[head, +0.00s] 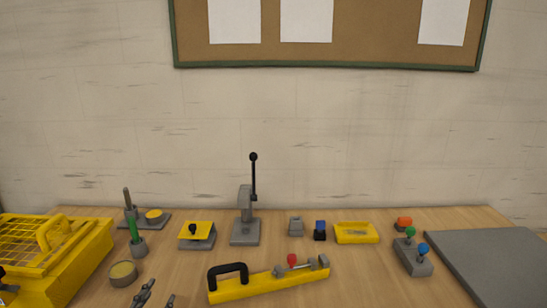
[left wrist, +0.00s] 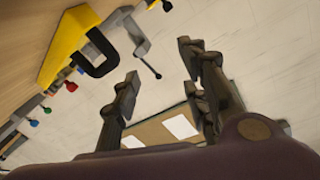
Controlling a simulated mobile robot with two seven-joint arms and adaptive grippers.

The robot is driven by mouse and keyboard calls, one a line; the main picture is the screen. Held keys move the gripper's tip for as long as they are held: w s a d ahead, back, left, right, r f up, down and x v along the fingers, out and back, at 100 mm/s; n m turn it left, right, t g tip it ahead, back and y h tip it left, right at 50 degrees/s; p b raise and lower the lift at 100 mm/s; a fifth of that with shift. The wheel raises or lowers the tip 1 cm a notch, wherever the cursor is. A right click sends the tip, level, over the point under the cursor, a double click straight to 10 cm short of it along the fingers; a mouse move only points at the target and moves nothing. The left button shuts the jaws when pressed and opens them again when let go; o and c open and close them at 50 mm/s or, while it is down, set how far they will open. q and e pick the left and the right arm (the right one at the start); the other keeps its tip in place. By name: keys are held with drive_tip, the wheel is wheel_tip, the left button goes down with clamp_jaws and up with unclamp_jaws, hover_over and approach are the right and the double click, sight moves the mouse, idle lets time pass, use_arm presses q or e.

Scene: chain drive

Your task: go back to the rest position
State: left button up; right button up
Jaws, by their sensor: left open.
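My left gripper (head: 157,297) shows at the bottom edge of the head view, with its dark fingertips over the front of the table. In the left wrist view its two fingers (left wrist: 158,62) stand wide apart with nothing between them. The tips are left of the yellow bar (head: 245,290) with the black handle (head: 228,268) and apart from it in the head view. The rest of the left arm is out of the head view.
A yellow cage box (head: 75,270) stands at the left. A round tin (head: 123,273) lies near the gripper. A lever press (head: 246,228), a yellow tray (head: 356,233) and a knobbed grey block (head: 413,257) stand farther right. A grey mat (head: 490,260) covers the right end.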

use_arm(q)
drive_tip(key=s+d+f+n+g+y, duration=0.1)
drive_tip(key=s+d+f+g, duration=0.1)
drive_tip(key=s+f, duration=0.5)
drive_tip(key=s+d+f+n+g+y, duration=0.1)
drive_tip(key=s+d+f+n+g, duration=0.15)
drive_tip(key=s+f, duration=0.45)
drive_tip(key=s+d+f+g, duration=0.1)
drive_tip(key=s+d+f, duration=0.1)
drive_tip(key=s, duration=0.5)
drive_tip(key=s+d+f+n+g, duration=0.1)
drive_tip(key=s+d+f+g, duration=0.1)
drive_tip(key=s+f, duration=0.2)
drive_tip(key=s+d+f+n+g, duration=0.1)
drive_tip(key=s+d+f, duration=0.1)
drive_tip(key=s, duration=0.8)
drive_tip(key=shift+f+h, duration=0.3)
drive_tip(key=shift+f, duration=0.15)
use_arm(e)
drive_tip(key=s+d+f+g, duration=0.3)
drive_tip(key=s+d+f, duration=0.2)
drive_tip(key=s+f, duration=0.7)
drive_tip(key=s+d+f+m+g+h, duration=0.1)
drive_tip(key=s+d+f, duration=0.4)
drive_tip(key=s+f, duration=0.6)
drive_tip(key=s+g, duration=0.1)
drive_tip(key=s, duration=0.3)
drive_tip(key=shift+s+f+g+h, duration=0.3)
drive_tip(key=shift+f+g, duration=0.1)
